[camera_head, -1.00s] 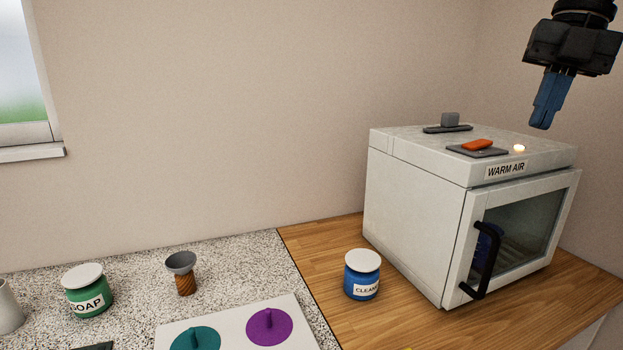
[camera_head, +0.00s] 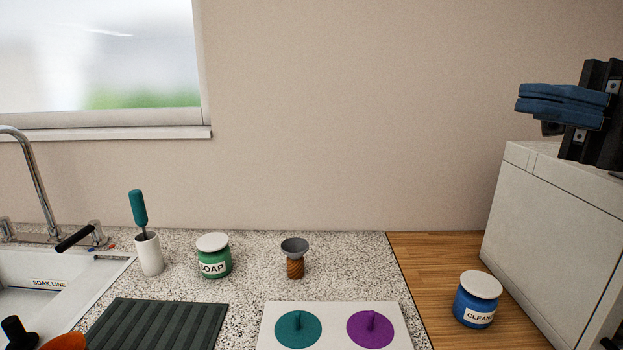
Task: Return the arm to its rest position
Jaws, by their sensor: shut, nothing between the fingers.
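My gripper (camera_head: 519,98) is at the upper right, in front of the wall and above the white warm-air box (camera_head: 560,195). Its blue fingers point left and lie together, with nothing between them. The rest of my arm runs out of the picture on the right. The front and most of the top of the box are out of view.
A blue cleaner jar (camera_head: 478,299) stands on the wooden counter beside the box. On the speckled counter are a soap jar (camera_head: 214,256), a funnel-topped holder (camera_head: 295,258), a white board (camera_head: 335,325) with two discs, a ribbed mat (camera_head: 155,324) and a sink (camera_head: 50,273).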

